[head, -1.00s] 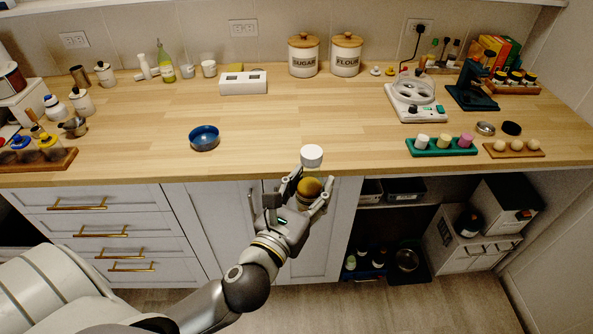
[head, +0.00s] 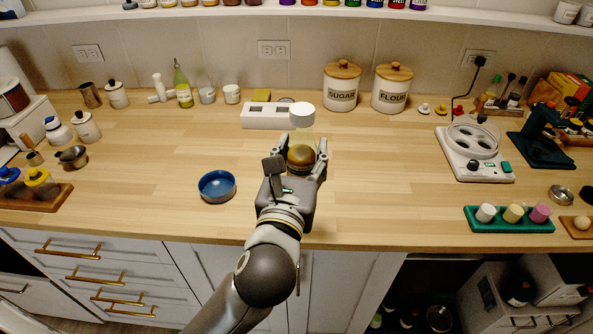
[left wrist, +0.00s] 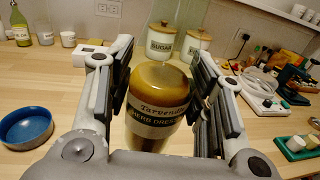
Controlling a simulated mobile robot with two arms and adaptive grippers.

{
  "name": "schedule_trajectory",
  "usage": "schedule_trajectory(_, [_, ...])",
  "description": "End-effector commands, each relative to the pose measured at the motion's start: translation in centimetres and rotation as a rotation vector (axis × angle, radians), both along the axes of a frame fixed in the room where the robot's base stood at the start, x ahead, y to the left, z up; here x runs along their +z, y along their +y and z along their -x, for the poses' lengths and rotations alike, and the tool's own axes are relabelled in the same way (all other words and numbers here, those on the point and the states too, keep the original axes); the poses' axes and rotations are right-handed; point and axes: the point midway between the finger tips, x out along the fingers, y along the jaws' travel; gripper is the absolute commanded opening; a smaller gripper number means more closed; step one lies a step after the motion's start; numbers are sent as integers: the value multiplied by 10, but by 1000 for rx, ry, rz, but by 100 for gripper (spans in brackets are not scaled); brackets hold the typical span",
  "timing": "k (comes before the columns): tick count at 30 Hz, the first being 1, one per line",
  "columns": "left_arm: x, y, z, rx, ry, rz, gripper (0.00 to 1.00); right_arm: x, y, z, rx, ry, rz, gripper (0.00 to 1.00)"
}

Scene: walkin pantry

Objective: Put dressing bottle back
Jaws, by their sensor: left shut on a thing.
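The dressing bottle (head: 301,156) is between the fingers of my left gripper (head: 302,168), which is shut on it. Its white cap (head: 302,112) points away from the gripper, above a clear neck, and its amber end is close to the palm. In the left wrist view the bottle (left wrist: 160,88) shows a label with "HERB DRESSING", with finger pads on both sides. The bottle is held over the wooden counter (head: 360,190); its exact height is unclear. My right gripper is not in view.
A white block with two dark openings (head: 262,116) stands behind the bottle. Sugar (head: 341,90) and flour (head: 391,91) canisters stand at the back. A blue bowl (head: 217,187) is left of my gripper. A green holder (head: 508,226) is right. An upper shelf (head: 230,13) holds jars.

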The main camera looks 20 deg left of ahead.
Motion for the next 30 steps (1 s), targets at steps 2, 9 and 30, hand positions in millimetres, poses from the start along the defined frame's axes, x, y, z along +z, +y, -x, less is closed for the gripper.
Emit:
schedule_trajectory(2, [-8, 7, -20, 4, 2, -8, 10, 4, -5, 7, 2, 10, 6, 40])
schedule_trajectory(9, [-42, 21, -71, 2, 5, -4, 10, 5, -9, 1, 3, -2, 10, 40])
schedule_trajectory(30, [-117, 31, -108, -1, 0, -1, 10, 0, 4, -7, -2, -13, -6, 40])
